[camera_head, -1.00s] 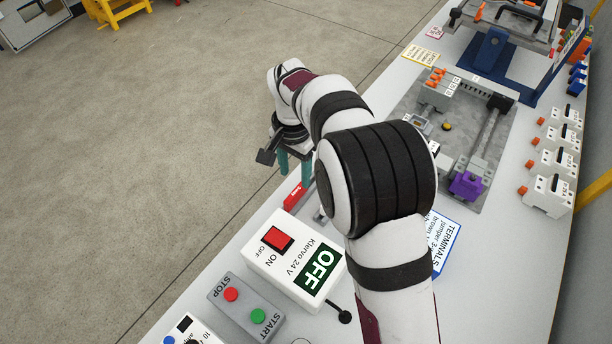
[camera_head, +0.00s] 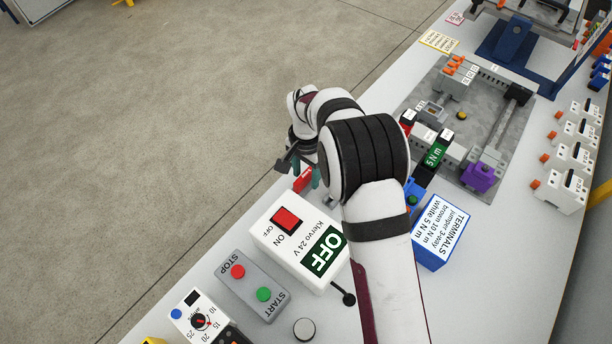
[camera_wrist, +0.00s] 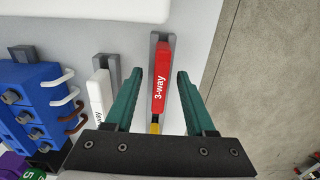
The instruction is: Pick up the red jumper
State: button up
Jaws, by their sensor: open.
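The red jumper (camera_wrist: 161,80) is marked "3-way" and stands in a grey holder, with a bit of yellow at its near end in the wrist view. In the head view the red jumper (camera_head: 303,180) shows at the table's left edge, partly behind my gripper (camera_head: 306,172). In the wrist view my gripper (camera_wrist: 158,78) is open, with one green finger on each side of the red jumper. Both fingers look apart from it, with a gap on each side. I cannot tell how far above it the fingertips are.
A white jumper (camera_wrist: 100,95) stands in its own holder to the left. A blue terminal block (camera_wrist: 35,100) with bent wire ends lies further left. The white Klervo power box (camera_head: 290,240) is close to the gripper. The table edge (camera_wrist: 208,75) is just right of the red jumper.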

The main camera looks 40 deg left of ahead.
jog(key=shift+f, duration=0.15)
grip_shut()
dwell(0.4)
dwell(1.1)
